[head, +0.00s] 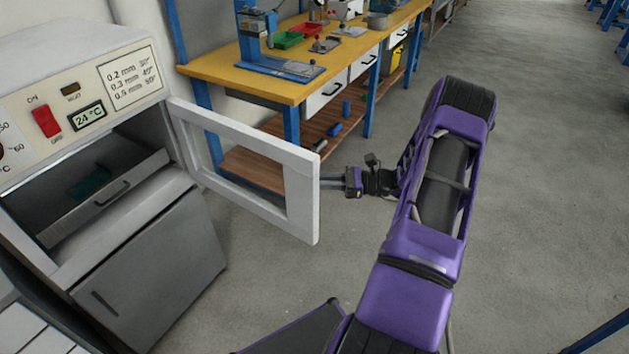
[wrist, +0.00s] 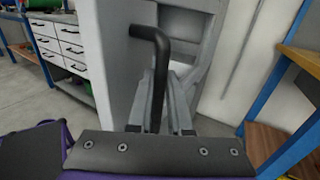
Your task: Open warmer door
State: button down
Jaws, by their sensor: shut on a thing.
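The warmer (head: 85,110) stands at the left in the head view, with a red switch and a display reading 24 °C. Its white framed door (head: 245,135) is swung wide open toward the bench. My gripper (head: 328,182) is at the door's free edge. In the wrist view my gripper (wrist: 162,105) is shut on the black bent door handle (wrist: 153,40), whose lower part runs down between the fingers. The handle is hidden behind the door in the head view.
Inside the warmer a grey drawer (head: 105,195) with a black handle shows, with a teal item (head: 90,184) behind its front. A yellow-topped workbench (head: 215,68) with blue legs stands behind the door. Grey floor (head: 545,170) is clear at the right.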

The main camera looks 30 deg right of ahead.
dwell(0.4)
jog(key=c, duration=0.8)
grip_release()
jog(key=shift+c, duration=0.2)
jog(key=v, duration=1.7)
jog(key=shift+d, duration=0.2)
